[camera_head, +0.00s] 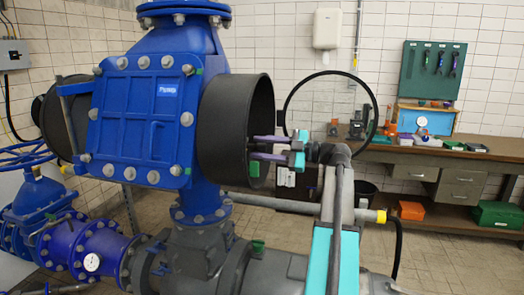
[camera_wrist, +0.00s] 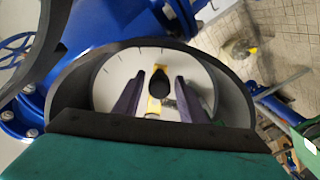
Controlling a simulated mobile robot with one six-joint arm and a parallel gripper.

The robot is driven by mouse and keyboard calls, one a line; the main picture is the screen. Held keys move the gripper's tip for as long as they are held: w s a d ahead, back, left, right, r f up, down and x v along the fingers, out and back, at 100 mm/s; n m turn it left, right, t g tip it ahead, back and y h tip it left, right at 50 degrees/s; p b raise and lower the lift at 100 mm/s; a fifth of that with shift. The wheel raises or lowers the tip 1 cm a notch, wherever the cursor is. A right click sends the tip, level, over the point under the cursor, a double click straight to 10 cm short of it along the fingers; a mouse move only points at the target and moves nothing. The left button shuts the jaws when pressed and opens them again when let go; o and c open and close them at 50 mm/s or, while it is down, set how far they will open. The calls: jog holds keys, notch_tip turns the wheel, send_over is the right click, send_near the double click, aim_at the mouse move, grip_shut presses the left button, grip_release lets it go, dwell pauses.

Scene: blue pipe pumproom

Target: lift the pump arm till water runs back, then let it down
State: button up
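The blue pump body (camera_head: 150,115) stands left of centre in the head view, with a wide black pipe mouth (camera_head: 238,130) on its right side. My gripper (camera_head: 251,147) reaches leftward into this mouth, its two purple fingers apart. In the wrist view, a yellow lever with a black knob (camera_wrist: 160,83), seemingly the pump arm, shows inside the black ring against a pale marked disc (camera_wrist: 125,68). My gripper (camera_wrist: 161,77) is open, with one finger on each side of the knob. I cannot tell whether they touch it. The lever is hidden in the head view. No running water shows.
A wooden workbench (camera_head: 430,155) with tools and boxes stands at the back right. A round black-rimmed hoop (camera_head: 282,105) stands behind my gripper. Blue flanged pipes (camera_head: 85,248) fill the lower left. Tiled floor (camera_head: 440,262) is open at the lower right.

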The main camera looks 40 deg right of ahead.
grip_shut()
